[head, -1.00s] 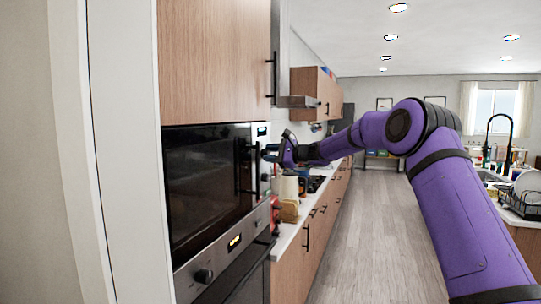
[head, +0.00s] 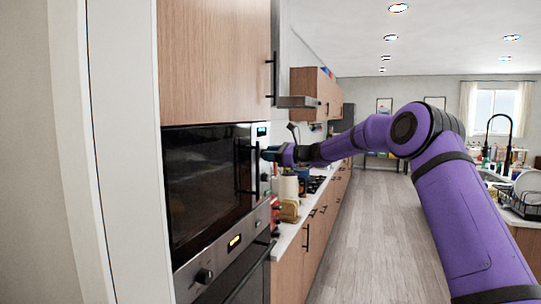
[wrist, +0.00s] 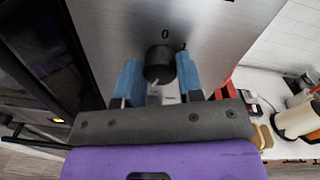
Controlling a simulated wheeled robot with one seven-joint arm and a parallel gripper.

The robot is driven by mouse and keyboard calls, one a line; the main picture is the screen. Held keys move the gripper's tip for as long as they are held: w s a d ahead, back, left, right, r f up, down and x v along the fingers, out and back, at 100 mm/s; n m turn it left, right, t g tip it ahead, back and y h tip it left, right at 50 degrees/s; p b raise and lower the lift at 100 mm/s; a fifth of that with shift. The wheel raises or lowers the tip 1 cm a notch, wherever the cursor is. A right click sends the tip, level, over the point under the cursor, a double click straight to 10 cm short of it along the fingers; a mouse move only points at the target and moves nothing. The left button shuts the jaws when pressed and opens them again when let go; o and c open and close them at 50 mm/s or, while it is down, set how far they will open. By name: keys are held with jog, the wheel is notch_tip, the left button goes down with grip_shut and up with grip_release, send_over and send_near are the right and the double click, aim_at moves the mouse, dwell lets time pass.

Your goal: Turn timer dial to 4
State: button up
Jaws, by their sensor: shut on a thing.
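The timer dial (wrist: 159,64) is a round black knob on a brushed steel panel (wrist: 215,30) in the wrist view. A printed 0 stands just above it, with part of another mark to its upper right. The blue fingers of my gripper (wrist: 159,80) sit on both sides of the dial and are shut on it. In the head view my gripper (head: 272,154) is at the right edge of the built-in microwave (head: 205,185), below its small lit display (head: 262,131). The dial's pointer cannot be made out.
A vertical black door handle (head: 250,170) is close to my gripper's left. Jars and a paper roll (head: 289,187) stand on the counter beyond. The aisle floor (head: 365,230) is clear.

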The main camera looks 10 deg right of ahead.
jog(key=shift+f, duration=0.1)
jog(key=o, duration=0.9)
jog(key=v, duration=1)
jog(key=shift+s+d, duration=0.2)
jog(key=shift+d, duration=0.15)
